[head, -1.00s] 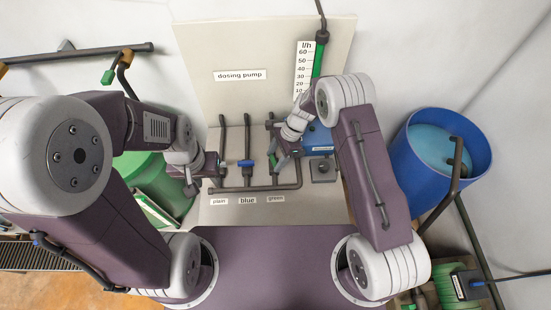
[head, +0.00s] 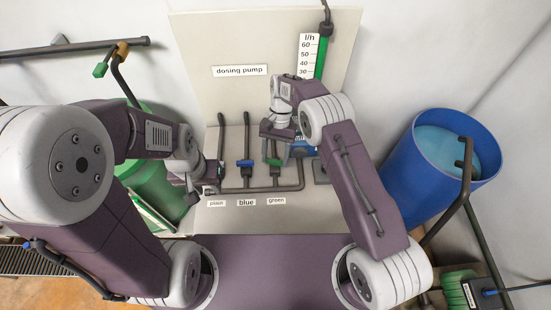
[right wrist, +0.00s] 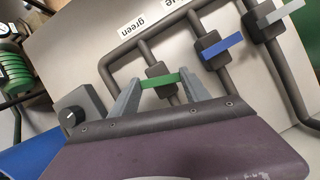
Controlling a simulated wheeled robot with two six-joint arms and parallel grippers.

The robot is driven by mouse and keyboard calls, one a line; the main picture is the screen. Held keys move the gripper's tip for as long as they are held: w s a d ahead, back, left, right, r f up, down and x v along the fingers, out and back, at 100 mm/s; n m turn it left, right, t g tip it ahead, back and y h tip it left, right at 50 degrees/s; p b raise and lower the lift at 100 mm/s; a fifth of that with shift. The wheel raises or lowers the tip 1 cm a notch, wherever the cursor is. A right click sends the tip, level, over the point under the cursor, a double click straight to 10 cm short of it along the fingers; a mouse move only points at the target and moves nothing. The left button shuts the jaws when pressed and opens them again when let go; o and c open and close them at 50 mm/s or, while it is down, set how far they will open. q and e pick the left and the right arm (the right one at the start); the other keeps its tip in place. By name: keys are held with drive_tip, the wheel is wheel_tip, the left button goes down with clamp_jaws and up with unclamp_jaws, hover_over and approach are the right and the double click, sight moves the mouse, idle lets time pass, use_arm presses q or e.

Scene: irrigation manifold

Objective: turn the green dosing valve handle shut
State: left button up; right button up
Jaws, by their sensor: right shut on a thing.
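The green valve handle (right wrist: 160,81) lies crosswise to its pipe in the right wrist view, on the pipe labelled green. It also shows in the head view (head: 274,162), partly covered by my right gripper. My right gripper (right wrist: 160,88) is shut on this handle, one grey finger at each end. In the head view my right gripper (head: 277,148) is above the green pipe, its fingers mostly hidden. My left gripper (head: 195,191) is low beside the plain pipe, small and partly hidden; its jaws cannot be made out.
The blue valve handle (right wrist: 221,51) sits crosswise on the neighbouring pipe, close to my right gripper. A grey handle (right wrist: 280,14) is on the pipe beyond. A dark knob box (right wrist: 86,110) stands on the other side. A blue barrel (head: 425,160) stands at the right.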

drive_tip(key=shift+a+n+h+b, duration=0.15)
drive_tip(key=shift+n+h+b, duration=0.35)
drive_tip(key=shift+n, duration=1.1)
drive_tip(key=o, duration=1.4)
drive_tip(key=shift+r, duration=0.15)
